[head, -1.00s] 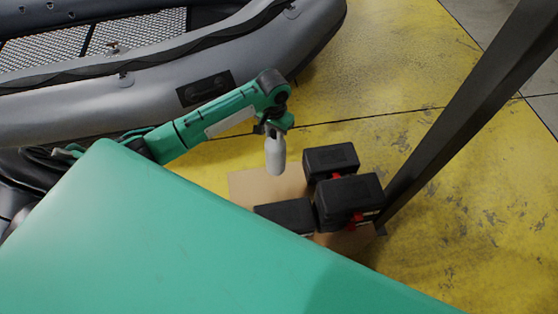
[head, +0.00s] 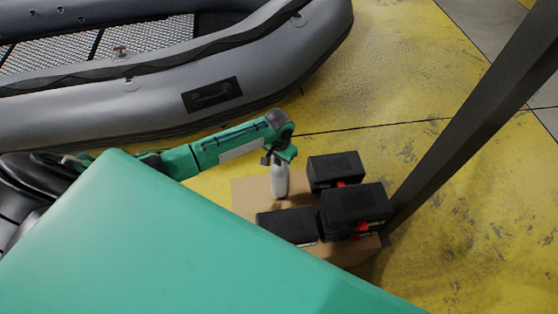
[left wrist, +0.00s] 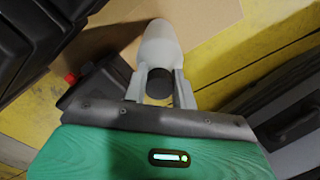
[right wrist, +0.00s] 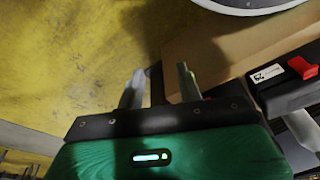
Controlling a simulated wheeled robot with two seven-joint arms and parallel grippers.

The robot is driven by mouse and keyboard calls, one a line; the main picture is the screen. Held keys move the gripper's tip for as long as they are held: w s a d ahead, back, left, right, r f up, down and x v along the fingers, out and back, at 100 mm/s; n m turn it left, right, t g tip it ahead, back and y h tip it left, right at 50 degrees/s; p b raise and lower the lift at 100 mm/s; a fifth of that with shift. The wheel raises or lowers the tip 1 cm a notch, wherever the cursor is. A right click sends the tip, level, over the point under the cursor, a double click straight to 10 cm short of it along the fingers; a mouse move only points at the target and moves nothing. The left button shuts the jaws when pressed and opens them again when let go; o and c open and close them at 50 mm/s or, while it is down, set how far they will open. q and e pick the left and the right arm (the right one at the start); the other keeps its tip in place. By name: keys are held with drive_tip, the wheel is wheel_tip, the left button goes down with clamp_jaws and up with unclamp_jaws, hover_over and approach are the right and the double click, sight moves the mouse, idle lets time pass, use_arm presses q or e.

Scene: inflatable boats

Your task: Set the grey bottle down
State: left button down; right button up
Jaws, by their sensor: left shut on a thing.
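The grey bottle (head: 280,184) is upright in the head view, over the bare left part of a cardboard box top (head: 248,196). I cannot tell whether its base touches the cardboard. My left gripper (head: 281,160) is shut on its upper end. In the left wrist view, the pale bottle (left wrist: 158,42) points away from me, with its dark cap (left wrist: 160,83) between the fingers of my left gripper (left wrist: 161,76). My right gripper (right wrist: 160,72) shows only in its own wrist view, with its fingers apart and nothing between them.
Three black cases with red latches crowd the cardboard: one behind (head: 335,169), one at right (head: 355,208), one in front (head: 287,225). A dark post (head: 450,110) rises at right. A grey inflatable boat (head: 150,100) lies behind. Yellow floor is open at right.

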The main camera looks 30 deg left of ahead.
use_arm(q)
drive_tip(key=c, duration=1.1)
unclamp_jaws()
drive_tip(key=shift+f, duration=0.1)
use_arm(e)
drive_tip(key=shift+f, duration=0.1)
use_arm(q)
drive_tip(key=shift+r, duration=0.4)
wheel_tip(320, 180, up, 12)
drive_tip(key=shift+f+p, duration=0.25)
drive_tip(key=shift+p, duration=0.6)
use_arm(e)
drive_tip(key=f, duration=0.3)
drive_tip(key=s+f, duration=0.1)
drive_tip(key=f, duration=0.1)
drive_tip(key=shift+s+d, duration=0.1)
drive_tip(key=shift+d, duration=0.15)
drive_tip(key=shift+s, duration=0.1)
